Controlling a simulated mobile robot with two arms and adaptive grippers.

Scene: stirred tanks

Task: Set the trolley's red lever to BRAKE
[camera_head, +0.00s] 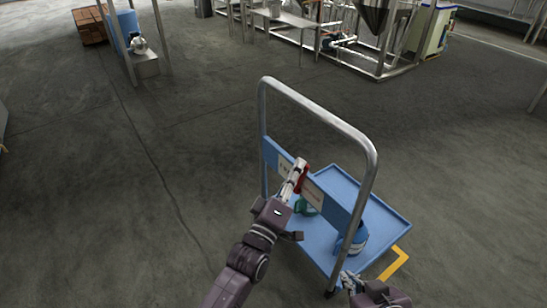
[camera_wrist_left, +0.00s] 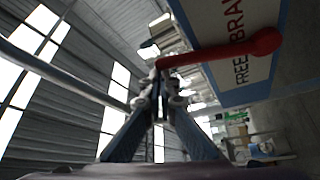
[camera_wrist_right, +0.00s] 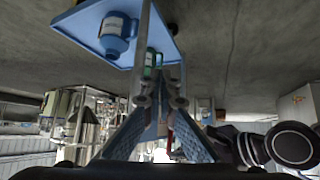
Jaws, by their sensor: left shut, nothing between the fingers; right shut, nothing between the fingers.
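The trolley's blue panel (camera_head: 335,208) hangs between the posts of its grey handle (camera_head: 330,116). The red lever (camera_head: 304,178) is at the panel, partly hidden by my left gripper (camera_head: 295,178). In the left wrist view the red lever (camera_wrist_left: 210,53) runs from near my fingertips to a round red end in front of the panel (camera_wrist_left: 205,18). The label there reads FREE and, partly cut off, BRAKE. My left gripper is shut and empty, tips close to the lever; contact is unclear. My right gripper (camera_head: 348,279) is shut and empty, low beside the right handle post.
The trolley's blue deck (camera_head: 385,222) carries a blue jug (camera_head: 355,240) and a green item (camera_head: 305,206). A yellow floor marking (camera_head: 397,264) lies by its right corner. Steel tanks and frames (camera_head: 385,40) stand at the back. The floor left of the trolley is clear.

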